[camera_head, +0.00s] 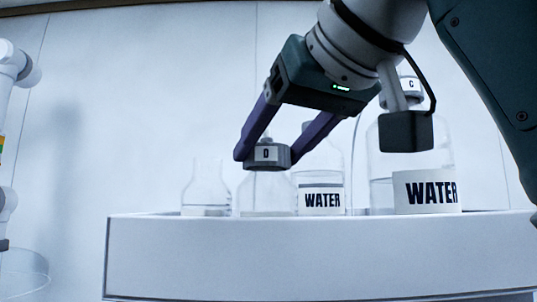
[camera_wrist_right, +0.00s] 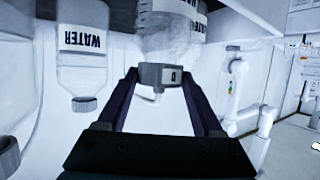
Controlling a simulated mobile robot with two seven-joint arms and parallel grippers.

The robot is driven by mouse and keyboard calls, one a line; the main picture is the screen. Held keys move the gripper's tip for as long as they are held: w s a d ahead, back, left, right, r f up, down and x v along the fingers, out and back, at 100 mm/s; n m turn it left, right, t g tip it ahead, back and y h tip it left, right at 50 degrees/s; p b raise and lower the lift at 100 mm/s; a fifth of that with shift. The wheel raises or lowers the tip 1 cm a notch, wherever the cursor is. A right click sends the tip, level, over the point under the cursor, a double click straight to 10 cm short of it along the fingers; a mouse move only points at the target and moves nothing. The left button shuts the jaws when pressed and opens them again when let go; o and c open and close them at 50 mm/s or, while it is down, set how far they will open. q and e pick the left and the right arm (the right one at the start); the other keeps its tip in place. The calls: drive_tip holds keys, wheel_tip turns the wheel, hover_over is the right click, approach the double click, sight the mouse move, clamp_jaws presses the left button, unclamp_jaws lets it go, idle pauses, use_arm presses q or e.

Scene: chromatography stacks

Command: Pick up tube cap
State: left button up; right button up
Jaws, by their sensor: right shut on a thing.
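The tube cap (camera_head: 267,157) is a round grey cap marked "D", with a small nub on top. My right gripper (camera_head: 265,154) has its two purple fingers shut on the cap from both sides. The cap also shows between the fingers in the right wrist view (camera_wrist_right: 162,75), where the picture is upside down. In the head view it is in line with a clear bottle (camera_head: 262,192) on the white shelf. I cannot tell whether the cap touches that bottle's neck. My left gripper is not in view.
A white shelf (camera_head: 300,255) carries a small flask (camera_head: 207,192), a bottle labelled WATER (camera_head: 321,198) and a larger WATER bottle (camera_head: 425,190) at right, close under my arm. A grey cap marked "C" (camera_head: 411,84) shows behind my wrist. A white jointed arm (camera_wrist_right: 233,95) stands in the background.

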drive_tip(key=c, duration=0.5)
drive_tip(key=shift+r, duration=0.15)
